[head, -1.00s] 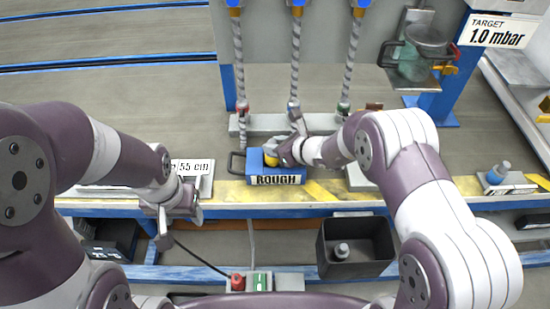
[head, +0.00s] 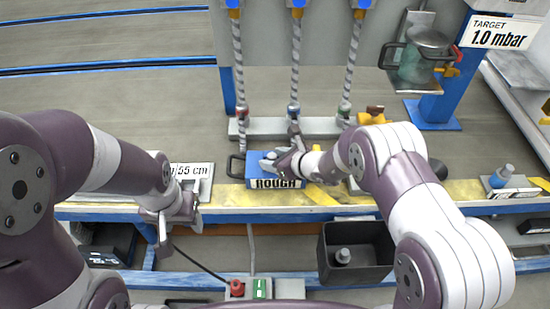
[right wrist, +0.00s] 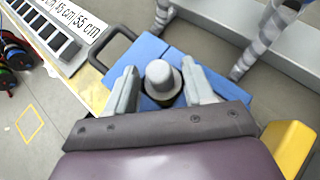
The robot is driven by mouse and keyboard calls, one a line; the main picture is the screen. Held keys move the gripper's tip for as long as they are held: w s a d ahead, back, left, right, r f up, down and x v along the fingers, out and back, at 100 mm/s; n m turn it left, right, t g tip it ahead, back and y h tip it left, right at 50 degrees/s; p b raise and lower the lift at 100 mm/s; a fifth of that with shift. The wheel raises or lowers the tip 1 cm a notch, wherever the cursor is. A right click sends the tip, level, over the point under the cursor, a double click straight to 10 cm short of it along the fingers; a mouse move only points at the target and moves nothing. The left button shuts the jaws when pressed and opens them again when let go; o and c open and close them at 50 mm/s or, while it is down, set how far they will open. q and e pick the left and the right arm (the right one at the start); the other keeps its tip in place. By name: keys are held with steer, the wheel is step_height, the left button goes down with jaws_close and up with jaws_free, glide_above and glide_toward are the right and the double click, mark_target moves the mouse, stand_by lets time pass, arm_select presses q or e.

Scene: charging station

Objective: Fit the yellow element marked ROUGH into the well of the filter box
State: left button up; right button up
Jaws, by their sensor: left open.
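The blue filter box (head: 262,183), labelled ROUGH, stands near the front edge of the bench with its dark handle at left. In the right wrist view a grey knob (right wrist: 163,80) stands upright in the top of the box (right wrist: 215,82). No yellow body of the element shows around the knob; anything below it is hidden in the well. My right gripper (head: 285,160) is over the box. In the right wrist view its fingers (right wrist: 160,85) stand on both sides of the knob with narrow gaps. My left gripper (head: 178,222) is open and empty at the front edge, left of the box.
A yellow piece with a brown top (head: 374,114) stands behind my right arm. A blue piece (head: 499,178) sits at the far right. A dark bin (head: 357,268) with a grey piece is below the bench. Striped hoses (head: 294,70) hang behind the box.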

steer(key=shift+r, duration=0.1)
steer(key=shift+r+p, duration=0.3)
steer(key=shift+p, duration=0.1)
steer(key=s+d+r+n+g+h+p, duration=0.1)
steer(key=s+d+r+n+g, duration=0.3)
steer(key=s+n, duration=0.5)
steer(key=s+d+r+n+g+h+p, duration=0.25)
steer(key=s+d+r+n, duration=0.3)
steer(key=s, duration=0.45)
steer(key=s+d+r+n+h, duration=0.3)
steer(key=d+n, duration=0.5)
steer(key=n, duration=0.5)
steer(key=shift+s+r+h+b, duration=0.15)
steer(key=shift+s+h+b, duration=0.25)
steer(key=shift+s+h, duration=0.55)
steer(key=shift+s, duration=0.2)
